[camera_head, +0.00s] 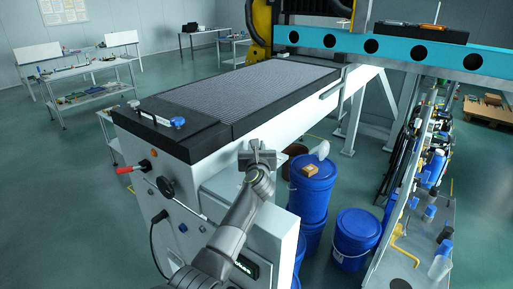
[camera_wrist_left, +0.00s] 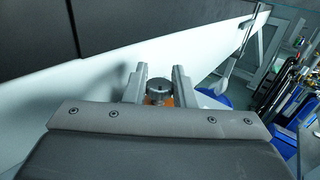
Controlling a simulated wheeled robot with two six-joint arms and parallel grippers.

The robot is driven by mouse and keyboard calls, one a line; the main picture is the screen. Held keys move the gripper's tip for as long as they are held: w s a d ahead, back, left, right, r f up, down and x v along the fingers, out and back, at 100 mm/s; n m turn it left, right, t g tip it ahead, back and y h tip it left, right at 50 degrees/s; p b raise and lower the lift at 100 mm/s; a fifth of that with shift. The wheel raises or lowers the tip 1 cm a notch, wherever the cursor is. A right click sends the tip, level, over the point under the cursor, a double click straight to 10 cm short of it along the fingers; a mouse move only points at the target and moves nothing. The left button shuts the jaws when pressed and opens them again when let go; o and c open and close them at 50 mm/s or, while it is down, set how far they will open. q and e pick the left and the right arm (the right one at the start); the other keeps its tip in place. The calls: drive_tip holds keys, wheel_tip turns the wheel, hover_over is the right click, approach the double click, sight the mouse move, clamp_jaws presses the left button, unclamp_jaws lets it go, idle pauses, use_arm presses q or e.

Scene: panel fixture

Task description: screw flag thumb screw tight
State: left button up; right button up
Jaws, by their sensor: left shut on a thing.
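In the left wrist view a round, dark grey knob (camera_wrist_left: 159,86), which looks like the thumb screw, sits between the two fingers of my left gripper (camera_wrist_left: 157,78). The gripper is shut on it. An orange patch (camera_wrist_left: 158,101) shows just below the knob; I cannot tell whether it belongs to the screw. In the head view my left gripper (camera_head: 259,154) is at the side of the long machine, by its white side panel (camera_head: 290,132). The screw is hidden there behind the gripper. How far the screw is turned in cannot be seen. My right gripper is not in view.
The machine's grey ribbed bed (camera_head: 255,88) lies behind the gripper. A blue barrel (camera_head: 311,192) with a small brown box (camera_head: 310,170) on it stands close to the right. Another blue barrel (camera_head: 354,238) and a cluttered tool rack (camera_head: 425,180) stand further right.

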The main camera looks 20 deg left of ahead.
use_arm(q)
drive_tip(key=shift+f+m+t+h, duration=0.15)
drive_tip(key=shift+m+h, duration=0.4)
drive_tip(key=shift+h, duration=0.3)
drive_tip(key=shift+f+m+t+h, duration=0.15)
drive_tip(key=shift+m+h, duration=0.4)
drive_tip(key=shift+h, duration=0.3)
drive_tip(key=shift+r+m+h, duration=0.1)
drive_tip(key=shift+m+h, duration=0.2)
drive_tip(key=shift+h, duration=0.1)
drive_tip(key=o, duration=0.9)
drive_tip(key=shift+r, duration=0.1)
drive_tip(key=shift+s, duration=0.1)
drive_tip(key=s+b, duration=0.1)
drive_tip(key=s, duration=0.3)
drive_tip(key=s+b, duration=0.1)
drive_tip(key=s, duration=0.4)
drive_tip(key=s+d+b, duration=0.1)
drive_tip(key=s+b, duration=0.1)
drive_tip(key=s, duration=0.3)
drive_tip(key=shift+d, duration=0.1)
drive_tip(key=shift+s+d+r+p, duration=0.1)
drive_tip(key=shift+s+r+p, duration=0.05)
drive_tip(key=shift+s+p, duration=1.2)
drive_tip(key=shift+s, duration=0.25)
drive_tip(key=shift+o, duration=0.4)
drive_tip(key=shift+f, duration=0.2)
